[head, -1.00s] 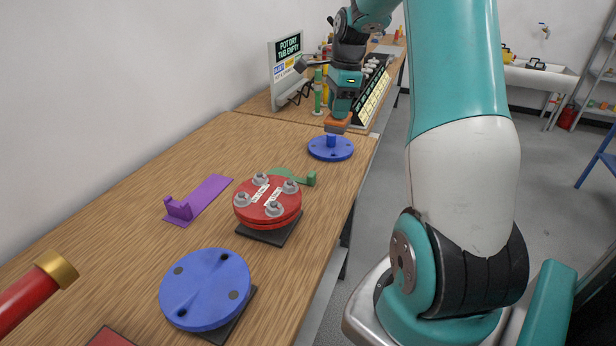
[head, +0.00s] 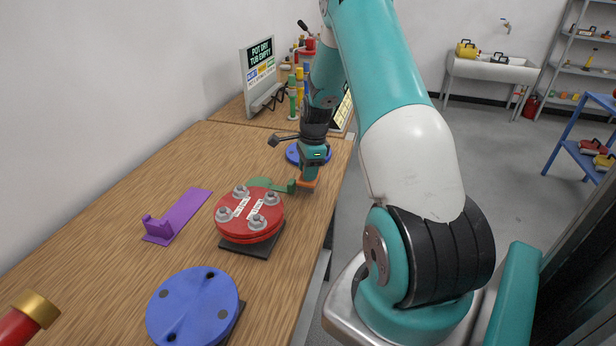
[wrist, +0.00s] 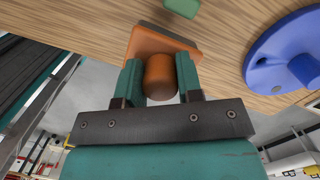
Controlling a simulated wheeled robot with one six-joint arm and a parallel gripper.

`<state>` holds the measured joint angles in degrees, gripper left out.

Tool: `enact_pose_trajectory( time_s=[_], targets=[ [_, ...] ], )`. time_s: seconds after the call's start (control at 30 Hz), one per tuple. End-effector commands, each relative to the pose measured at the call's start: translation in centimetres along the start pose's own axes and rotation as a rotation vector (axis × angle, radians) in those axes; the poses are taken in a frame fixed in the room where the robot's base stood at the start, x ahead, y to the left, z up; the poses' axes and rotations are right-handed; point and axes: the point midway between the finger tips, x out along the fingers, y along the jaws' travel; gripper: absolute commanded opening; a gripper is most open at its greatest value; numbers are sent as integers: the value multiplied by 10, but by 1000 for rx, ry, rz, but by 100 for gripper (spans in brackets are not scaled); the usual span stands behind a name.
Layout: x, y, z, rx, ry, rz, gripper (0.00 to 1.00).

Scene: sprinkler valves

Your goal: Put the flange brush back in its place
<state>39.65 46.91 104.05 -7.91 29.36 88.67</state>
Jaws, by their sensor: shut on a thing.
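My gripper (head: 309,174) is shut on an orange block with a round handle, which I take for the flange brush (head: 306,184). It is at the right edge of the wooden bench, just right of a green hooked piece (head: 270,184). In the wrist view the two fingers clasp the brush's handle (wrist: 160,75), and its flat orange block (wrist: 150,44) is beyond them, over the bench top. I cannot tell whether the block touches the bench. A purple holder with an upright end (head: 178,216) lies left on the bench.
A red flange with several bolts (head: 250,213) sits on a dark pad beside the green piece. A blue flange (head: 193,308) is in front; another blue disc (wrist: 290,55) is close to my gripper. A sign (head: 259,72) stands farther back. Bench between the purple holder and wall is clear.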

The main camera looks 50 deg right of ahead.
Motion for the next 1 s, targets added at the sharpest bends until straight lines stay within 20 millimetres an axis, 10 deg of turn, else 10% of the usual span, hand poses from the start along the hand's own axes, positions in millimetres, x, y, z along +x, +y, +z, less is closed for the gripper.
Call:
enact_pose_trajectory(
  time_s=[0.6, 0.63, 0.7, 1.0],
  targets=[
    [36, 0, -4, 0, 0, 1, 8],
    [35, 0, -4, 0, 0, 1, 40],
    [34, 0, -4, 0, 0, 1, 57],
    [32, 0, -4, 0, 0, 1, 59]
  ],
)
